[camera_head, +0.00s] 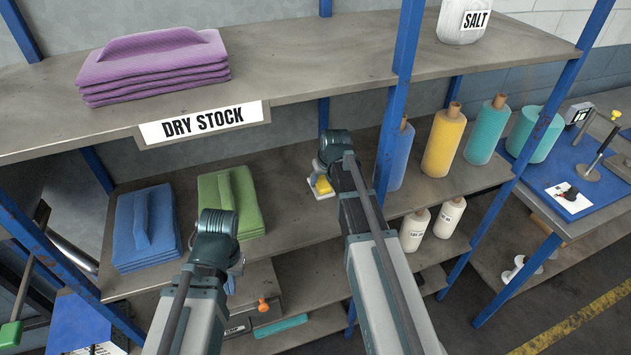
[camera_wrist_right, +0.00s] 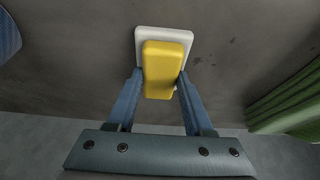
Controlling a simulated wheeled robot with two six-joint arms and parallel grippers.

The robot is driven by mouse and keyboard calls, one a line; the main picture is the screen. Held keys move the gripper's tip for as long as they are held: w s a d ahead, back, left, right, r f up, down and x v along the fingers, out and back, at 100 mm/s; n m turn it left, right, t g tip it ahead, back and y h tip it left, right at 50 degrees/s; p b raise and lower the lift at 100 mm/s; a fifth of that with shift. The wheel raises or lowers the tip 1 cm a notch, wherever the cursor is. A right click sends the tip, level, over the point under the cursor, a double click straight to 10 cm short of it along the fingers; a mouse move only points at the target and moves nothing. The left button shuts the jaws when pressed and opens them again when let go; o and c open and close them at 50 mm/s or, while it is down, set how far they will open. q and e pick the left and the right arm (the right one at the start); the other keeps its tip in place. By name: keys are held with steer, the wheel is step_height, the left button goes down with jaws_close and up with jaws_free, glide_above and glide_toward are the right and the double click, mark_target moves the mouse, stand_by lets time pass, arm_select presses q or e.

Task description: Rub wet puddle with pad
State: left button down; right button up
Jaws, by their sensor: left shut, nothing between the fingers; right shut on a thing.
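The pad has a white base and a yellow grip; it is at the middle shelf (camera_head: 290,210) in the head view (camera_head: 323,193). In the right wrist view its yellow grip (camera_wrist_right: 163,68) sits between the fingers of my right gripper (camera_wrist_right: 160,82), with the white base (camera_wrist_right: 150,38) beyond. My right gripper is shut on the grip. Whether the pad touches the shelf, I cannot tell. No wet puddle can be made out clearly; the wrist view shows only small dark marks on the grey surface (camera_wrist_right: 240,60). My left gripper (camera_head: 232,275) is shut and empty, in front of the shelf.
Folded green cloths (camera_head: 245,195) and blue cloths (camera_head: 145,230) lie left of the pad. Blue, yellow and teal bottles (camera_head: 443,140) stand to the right. The upper shelf, labelled DRY STOCK (camera_head: 205,122), holds purple cloths (camera_head: 155,65). A blue post (camera_head: 396,100) stands just right of the pad.

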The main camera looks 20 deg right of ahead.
steer(key=shift+d, duration=0.55)
steer(key=shift+s+a, duration=0.1)
steer(key=shift+a, duration=3.95)
steer(key=shift+r, duration=0.15)
